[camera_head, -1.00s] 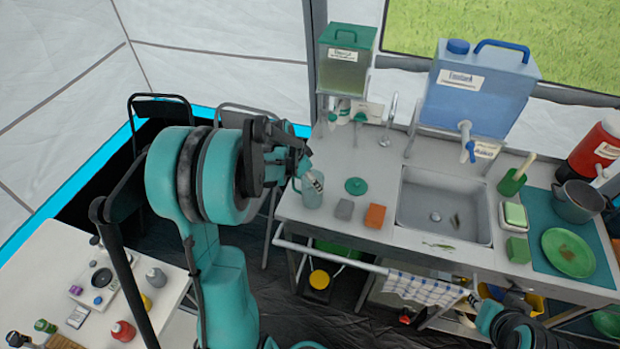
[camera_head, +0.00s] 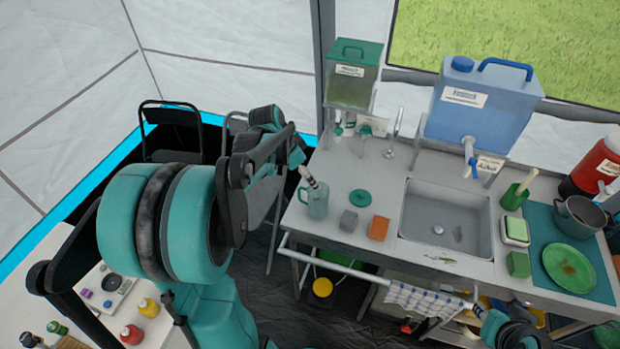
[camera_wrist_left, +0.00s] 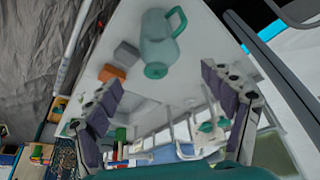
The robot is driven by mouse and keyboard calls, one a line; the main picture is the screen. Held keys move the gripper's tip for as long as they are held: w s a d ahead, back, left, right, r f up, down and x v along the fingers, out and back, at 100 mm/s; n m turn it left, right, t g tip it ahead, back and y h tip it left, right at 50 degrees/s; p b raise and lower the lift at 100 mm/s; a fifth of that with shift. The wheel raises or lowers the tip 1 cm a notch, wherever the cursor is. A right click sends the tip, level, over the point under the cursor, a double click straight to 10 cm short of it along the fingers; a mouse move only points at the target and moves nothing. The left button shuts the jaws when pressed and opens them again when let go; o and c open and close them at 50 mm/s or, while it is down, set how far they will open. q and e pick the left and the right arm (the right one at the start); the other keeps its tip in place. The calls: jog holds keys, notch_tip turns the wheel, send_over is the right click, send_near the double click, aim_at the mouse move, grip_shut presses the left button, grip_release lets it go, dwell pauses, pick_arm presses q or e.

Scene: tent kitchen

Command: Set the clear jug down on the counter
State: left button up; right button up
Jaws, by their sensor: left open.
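The clear jug (camera_head: 315,203), tinted teal, stands upright on the counter (camera_head: 296,220) near its left end. In the left wrist view the jug (camera_wrist_left: 158,47) lies beyond the fingertips, with its handle to the right, apart from both fingers. My left gripper (camera_wrist_left: 163,82) is open and empty. In the head view one fingertip (camera_head: 308,177) shows just above the jug's mouth; the rest of the gripper is mostly hidden behind the arm. My right gripper is not in view; only part of that arm shows at the lower right.
A green-lidded dispenser (camera_head: 352,82) and blue water tank (camera_head: 475,105) stand behind. A rail (camera_head: 330,263) runs along the front.

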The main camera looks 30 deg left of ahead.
pick_arm(q)
jog(key=s+d+r+n+t+y, duration=0.1)
jog(key=s+d+r+n, duration=0.1)
jog(key=s+d, duration=0.5)
jog(key=s+d+r+n+t, duration=0.2)
jog(key=s+d+n, duration=0.1)
jog(key=s+d, duration=0.4)
jog(key=d, duration=0.3)
jog(key=shift+s+d+y, duration=0.25)
jog(key=shift+s+y, duration=0.15)
notch_tip(320, 180, down, 7)
jog(key=b, duration=0.6)
jog(key=shift+r+b, duration=0.15)
jog(key=shift+b, duration=0.25)
